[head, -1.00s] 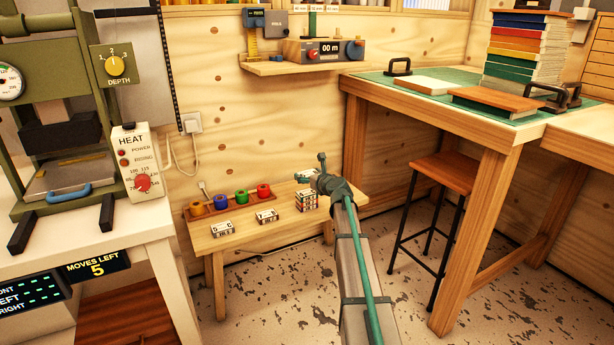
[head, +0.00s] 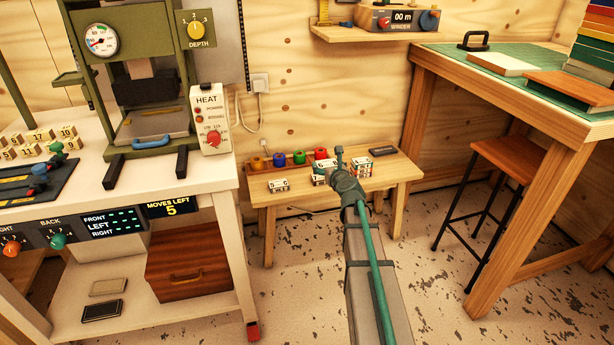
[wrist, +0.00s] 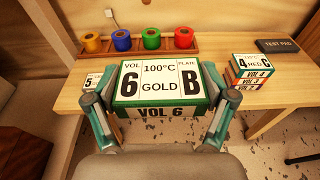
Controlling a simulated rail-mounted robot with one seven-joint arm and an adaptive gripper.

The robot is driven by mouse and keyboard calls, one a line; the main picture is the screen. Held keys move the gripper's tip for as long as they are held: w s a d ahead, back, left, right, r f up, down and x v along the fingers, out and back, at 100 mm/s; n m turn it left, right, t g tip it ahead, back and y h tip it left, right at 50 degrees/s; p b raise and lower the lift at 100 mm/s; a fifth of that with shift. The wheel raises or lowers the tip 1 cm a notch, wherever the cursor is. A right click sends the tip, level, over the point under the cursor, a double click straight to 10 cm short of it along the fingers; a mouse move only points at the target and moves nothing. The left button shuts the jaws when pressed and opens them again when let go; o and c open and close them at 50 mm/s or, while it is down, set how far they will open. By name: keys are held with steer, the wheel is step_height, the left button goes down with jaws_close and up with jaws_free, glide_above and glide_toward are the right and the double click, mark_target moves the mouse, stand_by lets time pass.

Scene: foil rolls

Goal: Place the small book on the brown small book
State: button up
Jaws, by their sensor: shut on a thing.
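My gripper (wrist: 156,118) is shut on a small book, VOL 6 (wrist: 160,82), with a white label reading GOLD and green sides; the fingers hold its left and right sides. In the head view my gripper (head: 333,170) holds it at the low wooden bench. I cannot tell whether another book lies directly beneath it. To the right is a stack of small books (wrist: 254,72) topped by VOL 4 RED, with orange-brown sides showing below; it is also in the head view (head: 362,168). To the left, VOL 5 (wrist: 92,82) is partly hidden by a finger; its side colour is unclear.
Coloured foil rolls (wrist: 152,38) stand in a rack along the back of the bench (head: 400,170). A dark test pad (wrist: 279,46) lies behind the stack. The white press table (head: 190,188) stands left, a stool (head: 505,160) right.

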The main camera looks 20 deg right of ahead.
steer(key=b, duration=0.4)
glide_above(321, 177)
steer(key=a+f+v, duration=0.1)
steer(key=v, duration=0.3)
step_height(321, 177, down, 4)
steer(key=w+f, duration=0.1)
steer(key=f+b, duration=0.1)
steer(key=w+d+f+b, duration=0.1)
steer(key=f, duration=0.1)
steer(key=shift+w+d+f, duration=0.1)
steer(key=shift+w, duration=0.25)
steer(key=shift+w+d+f+b, duration=0.1)
steer(key=shift+w+f+b, duration=0.1)
steer(key=shift+f+b, duration=0.45)
steer(key=shift+w+f+b, duration=0.25)
steer(key=shift+f+b, duration=0.2)
steer(key=shift+f, duration=0.4)
steer(key=shift+w+d+f+b, duration=0.1)
steer(key=shift+w+f+b, duration=0.1)
steer(key=shift+f+b, duration=0.45)
steer(key=shift+f, duration=0.25)
steer(key=o, duration=1)
steer(key=shift+o, duration=0.2)
